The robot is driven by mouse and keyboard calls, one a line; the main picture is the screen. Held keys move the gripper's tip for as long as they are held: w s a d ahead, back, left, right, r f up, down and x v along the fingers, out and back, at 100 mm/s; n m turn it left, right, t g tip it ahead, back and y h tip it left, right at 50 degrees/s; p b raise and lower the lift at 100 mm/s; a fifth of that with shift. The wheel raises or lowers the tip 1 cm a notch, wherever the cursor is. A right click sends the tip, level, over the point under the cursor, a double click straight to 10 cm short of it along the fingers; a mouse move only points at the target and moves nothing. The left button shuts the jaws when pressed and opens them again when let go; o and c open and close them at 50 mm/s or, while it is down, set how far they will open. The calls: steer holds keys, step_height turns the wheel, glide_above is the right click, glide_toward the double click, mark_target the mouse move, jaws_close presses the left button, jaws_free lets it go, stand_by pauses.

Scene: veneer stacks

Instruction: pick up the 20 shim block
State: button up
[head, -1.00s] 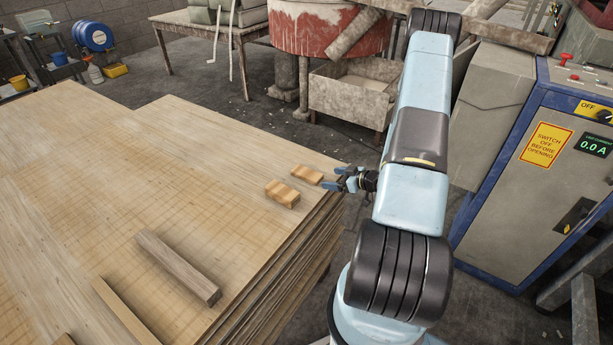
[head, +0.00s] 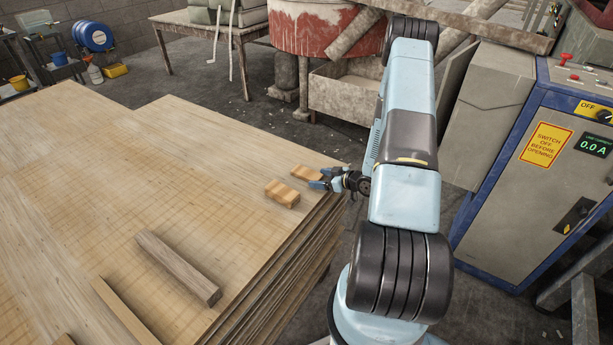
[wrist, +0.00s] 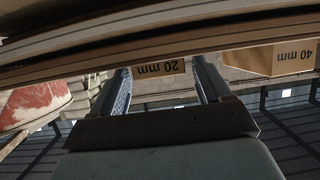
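The 20 shim block (head: 304,173) is a small, thin, light wooden block lying flat near the right edge of the veneer stack (head: 150,190). In the wrist view, its end face (wrist: 160,68), marked "20 mm" upside down, shows between my two fingers. My gripper (head: 322,179) is open and level at the stack's edge, its fingers pointing left at the block. I cannot tell how far the block reaches in between the fingertips (wrist: 162,74). The thicker block (head: 282,193) lies just in front and to the left; "40 mm" shows on it in the wrist view (wrist: 292,58).
A grey-brown wooden bar (head: 178,266) and a thin strip (head: 124,311) lie on the stack's near part. A blue-framed electrical cabinet (head: 520,190) stands right of my arm. The stack's middle is clear.

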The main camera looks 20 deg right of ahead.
steer(key=c, duration=0.9)
